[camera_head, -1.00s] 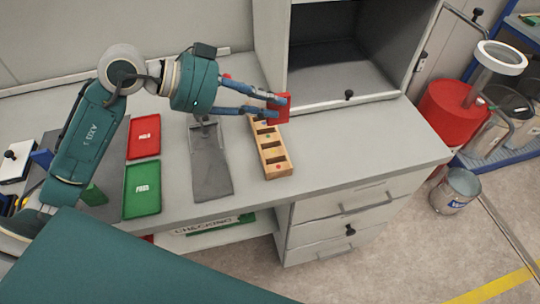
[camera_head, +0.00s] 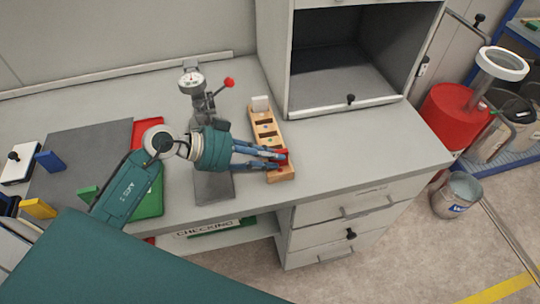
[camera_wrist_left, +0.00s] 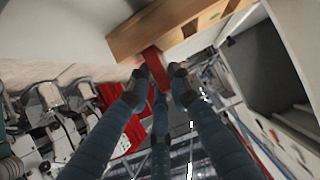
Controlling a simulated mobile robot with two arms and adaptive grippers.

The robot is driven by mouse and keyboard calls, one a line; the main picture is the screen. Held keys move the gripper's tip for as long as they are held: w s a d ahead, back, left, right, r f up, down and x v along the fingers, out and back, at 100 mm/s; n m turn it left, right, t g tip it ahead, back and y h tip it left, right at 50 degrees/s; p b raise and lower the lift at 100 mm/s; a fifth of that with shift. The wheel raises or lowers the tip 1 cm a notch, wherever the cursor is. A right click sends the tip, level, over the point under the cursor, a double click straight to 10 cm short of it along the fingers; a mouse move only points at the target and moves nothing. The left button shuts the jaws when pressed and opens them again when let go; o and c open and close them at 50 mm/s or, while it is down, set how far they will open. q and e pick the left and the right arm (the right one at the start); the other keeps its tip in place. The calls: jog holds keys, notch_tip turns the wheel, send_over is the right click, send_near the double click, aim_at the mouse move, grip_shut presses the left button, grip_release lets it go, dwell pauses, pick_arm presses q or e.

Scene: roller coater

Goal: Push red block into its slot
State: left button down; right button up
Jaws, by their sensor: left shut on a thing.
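The wooden slotted rack (camera_head: 285,176) lies on the bench, left of the open cabinet. A white block (camera_head: 260,103) stands in its far end slot, and the middle slots look empty. My left gripper (camera_head: 280,156) is shut on the red block (camera_head: 283,158) at the near end of the rack. The gripper partly hides the block and the near slot, so I cannot tell how deep the block sits. In the left wrist view the red block (camera_wrist_left: 156,66) is between the fingertips (camera_wrist_left: 162,75), its far end against the wooden rack (camera_wrist_left: 150,36).
A dial gauge stand (camera_head: 192,80) with a red knob is left of the rack. Red (camera_head: 147,128) and green (camera_head: 152,200) trays, partly behind my arm, lie farther left, near a blue block (camera_head: 49,161). The open cabinet (camera_head: 345,75) stands behind right. Bench right of the rack is clear.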

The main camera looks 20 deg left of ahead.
pick_arm(q)
jog(key=c, duration=1.9)
grip_release()
jog(key=shift+f, duration=0.15)
jog(key=shift+o, duration=0.2)
jog(key=shift+a+r, duration=0.15)
jog(key=shift+r, duration=0.05)
jog(key=b+v, duration=0.1)
jog(key=v, duration=1)
jog(key=shift+s+a+r+b, duration=0.2)
jog(key=shift+s+b, duration=0.1)
jog(key=shift+b, duration=0.1)
